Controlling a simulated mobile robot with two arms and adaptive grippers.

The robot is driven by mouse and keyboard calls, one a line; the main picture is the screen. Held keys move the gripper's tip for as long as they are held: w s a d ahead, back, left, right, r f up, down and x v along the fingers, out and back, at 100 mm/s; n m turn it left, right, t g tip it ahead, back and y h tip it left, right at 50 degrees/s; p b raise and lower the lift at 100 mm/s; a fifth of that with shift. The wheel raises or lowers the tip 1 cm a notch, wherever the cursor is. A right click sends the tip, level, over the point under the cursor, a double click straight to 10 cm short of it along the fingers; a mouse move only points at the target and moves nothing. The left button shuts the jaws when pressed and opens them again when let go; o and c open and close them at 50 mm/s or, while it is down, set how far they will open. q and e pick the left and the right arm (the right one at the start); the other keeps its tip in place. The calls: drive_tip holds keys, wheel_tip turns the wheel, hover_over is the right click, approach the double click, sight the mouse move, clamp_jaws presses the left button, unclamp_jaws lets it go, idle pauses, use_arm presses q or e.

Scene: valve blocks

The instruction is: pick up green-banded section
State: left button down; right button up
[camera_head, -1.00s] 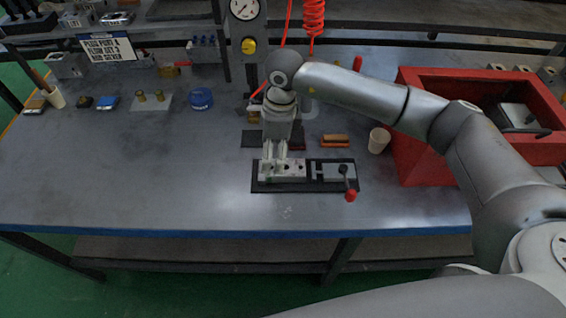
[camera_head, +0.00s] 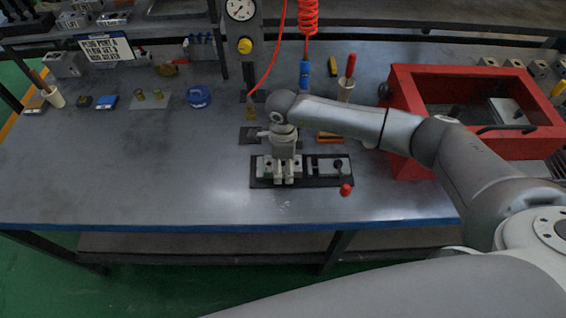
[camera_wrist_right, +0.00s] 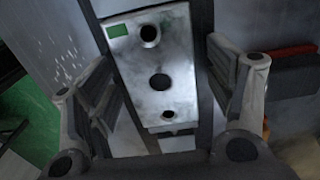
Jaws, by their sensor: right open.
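The green-banded section is a silver block (camera_wrist_right: 158,75) with a green patch (camera_wrist_right: 117,30) at one corner and several holes in its face. In the head view the block (camera_head: 265,167) sits at the left end of a black fixture plate (camera_head: 305,183), partly hidden by my right gripper. My right gripper (camera_head: 284,180) points down over the block. In the right wrist view its open fingers stand on either side of the block, with gaps showing, so it is not clamped. My left gripper is not in view.
A clamp with a red-knobbed lever (camera_head: 345,189) is on the plate's right end. A red crate (camera_head: 400,140) stands to the right. A hanging blue air tool (camera_head: 305,74) and a cup with a red-handled tool (camera_head: 346,88) are behind. The bench's left front is clear.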

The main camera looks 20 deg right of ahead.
drive_tip(key=shift+f, duration=0.15)
drive_tip(key=c, duration=1.5)
drive_tip(key=shift+o, duration=0.2)
drive_tip(key=shift+w, duration=0.1)
